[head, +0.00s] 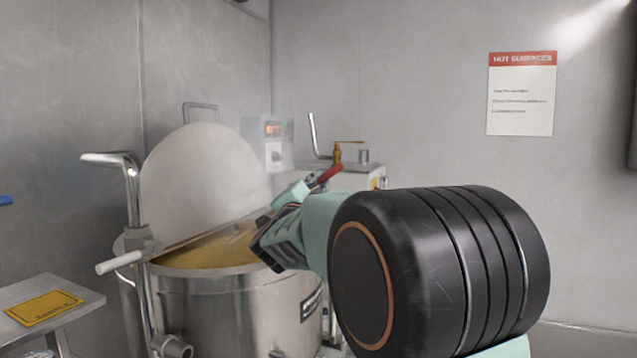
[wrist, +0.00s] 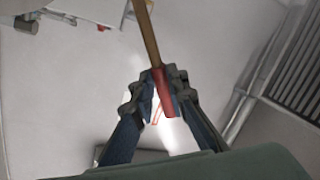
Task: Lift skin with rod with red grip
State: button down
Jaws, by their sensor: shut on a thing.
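My gripper (wrist: 160,98) is shut on the red grip (wrist: 164,90) of the rod in the wrist view. The rod's thin brown shaft (wrist: 147,35) runs up and out of that frame. In the head view my gripper (head: 296,198) is above the right side of the steel vat, with the red grip (head: 329,173) showing behind it.
The steel vat (head: 240,308) has a raised pale lid (head: 200,180) behind its opening. A bent steel pipe (head: 131,190) stands at its left. A small table (head: 80,298) with a yellow card is at left.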

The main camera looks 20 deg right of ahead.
notch_tip(320, 180, down, 8)
jog(key=b, duration=0.6)
jog(key=shift+r, duration=0.3)
dwell(1.2)
